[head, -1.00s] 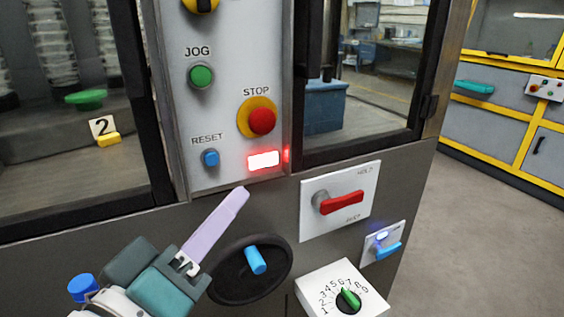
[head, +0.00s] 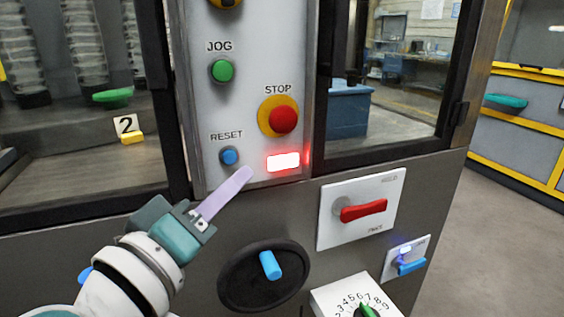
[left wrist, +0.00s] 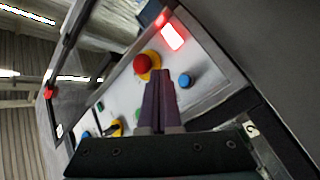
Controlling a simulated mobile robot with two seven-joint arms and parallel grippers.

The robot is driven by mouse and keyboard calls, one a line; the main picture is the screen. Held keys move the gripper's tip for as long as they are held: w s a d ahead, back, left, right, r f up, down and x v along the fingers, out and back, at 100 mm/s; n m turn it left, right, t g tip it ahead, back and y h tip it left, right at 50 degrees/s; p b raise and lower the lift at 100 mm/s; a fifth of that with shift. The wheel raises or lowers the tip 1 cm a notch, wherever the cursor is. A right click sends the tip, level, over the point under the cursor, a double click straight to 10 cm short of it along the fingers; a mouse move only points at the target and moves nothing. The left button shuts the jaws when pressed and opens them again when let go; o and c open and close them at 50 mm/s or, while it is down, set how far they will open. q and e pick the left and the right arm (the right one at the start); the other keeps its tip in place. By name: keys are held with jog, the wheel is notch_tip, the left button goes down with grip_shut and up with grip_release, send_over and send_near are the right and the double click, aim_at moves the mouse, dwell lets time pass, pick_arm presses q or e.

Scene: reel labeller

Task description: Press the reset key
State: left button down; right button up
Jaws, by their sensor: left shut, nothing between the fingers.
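The blue reset key (head: 229,156) sits under the RESET label on the grey control panel (head: 214,110). It also shows in the left wrist view (left wrist: 186,81), just right of the fingertips. My left gripper (head: 245,174) is shut and empty, its pale purple fingers pointing up and right. In the head view the tips are just below and right of the reset key; I cannot tell how far in front of the panel they are. In the left wrist view the shut fingers (left wrist: 159,75) point at the panel. My right gripper is out of view.
A red stop button (head: 283,119) and a green jog button (head: 222,71) are above. A lit red lamp (head: 283,162) is right of the key. Below are a black handwheel (head: 235,285), a red lever (head: 363,210) and a numbered dial (head: 335,300).

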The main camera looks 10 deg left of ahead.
aim_at(227, 171)
pick_arm(q)
jog(key=shift+w+a+b, duration=0.2)
jog(key=shift+w+a, duration=0.35)
jog(key=shift+w, duration=0.25)
jog(key=shift+w+a+b, duration=0.2)
jog(key=shift+w+a, duration=0.3)
jog(key=shift+w, duration=0.25)
dwell(0.9)
jog(key=shift+w+a, duration=0.2)
jog(key=shift+w, duration=0.15)
jog(key=shift+w+a+b, duration=0.3)
jog(key=shift+w+b, duration=0.05)
dwell(0.6)
jog(key=shift+s+d, duration=0.1)
dwell(0.3)
jog(key=shift+s+d+p, duration=0.4)
jog(key=shift+s+p, duration=0.1)
jog(key=shift+s, duration=0.15)
jog(key=shift+s+d+p, duration=0.5)
jog(key=shift+s+d, duration=0.2)
jog(key=shift+s, duration=0.35)
jog(key=shift+s+d+p, duration=0.5)
jog(key=shift+s+d, duration=0.2)
jog(key=shift+s, duration=0.3)
